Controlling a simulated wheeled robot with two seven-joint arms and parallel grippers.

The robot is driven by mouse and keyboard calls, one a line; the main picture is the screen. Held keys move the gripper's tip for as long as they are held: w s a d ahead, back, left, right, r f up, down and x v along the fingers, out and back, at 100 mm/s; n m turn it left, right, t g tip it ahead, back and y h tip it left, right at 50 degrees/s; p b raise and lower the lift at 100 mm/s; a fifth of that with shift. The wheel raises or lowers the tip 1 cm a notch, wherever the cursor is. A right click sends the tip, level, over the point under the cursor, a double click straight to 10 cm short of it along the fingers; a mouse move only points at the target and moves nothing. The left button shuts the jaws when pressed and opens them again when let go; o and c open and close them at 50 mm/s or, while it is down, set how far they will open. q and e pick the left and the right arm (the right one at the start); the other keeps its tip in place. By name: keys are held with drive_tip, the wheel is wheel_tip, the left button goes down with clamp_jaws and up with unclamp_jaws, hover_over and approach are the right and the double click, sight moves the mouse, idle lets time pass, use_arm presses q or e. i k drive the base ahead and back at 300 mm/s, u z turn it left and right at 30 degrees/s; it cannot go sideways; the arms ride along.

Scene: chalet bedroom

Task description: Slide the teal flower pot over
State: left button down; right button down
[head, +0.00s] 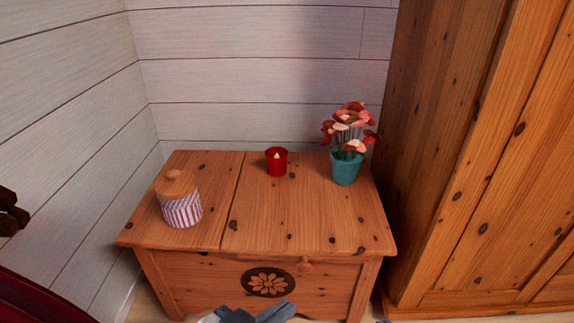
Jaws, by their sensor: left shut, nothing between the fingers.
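The teal flower pot (346,170) stands upright at the back right of the wooden chest top, holding red, pink and pale flowers (350,130). My left gripper (268,312) shows only in part at the bottom edge, in front of the chest's front panel. It is shut and empty, well apart from the pot. My right gripper is not in view.
The wooden chest (290,222) carries a red candle cup (277,162) left of the pot and a striped jar with a wooden lid (181,205) at the left. The front right of the top is clear. A tall wooden wardrobe (490,170) stands close on the right.

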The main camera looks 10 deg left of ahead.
sight(346, 160)
drive_tip(key=u, duration=0.35)
drive_tip(key=i, duration=0.35)
drive_tip(key=z, duration=1.2)
drive_tip(key=i, duration=0.5)
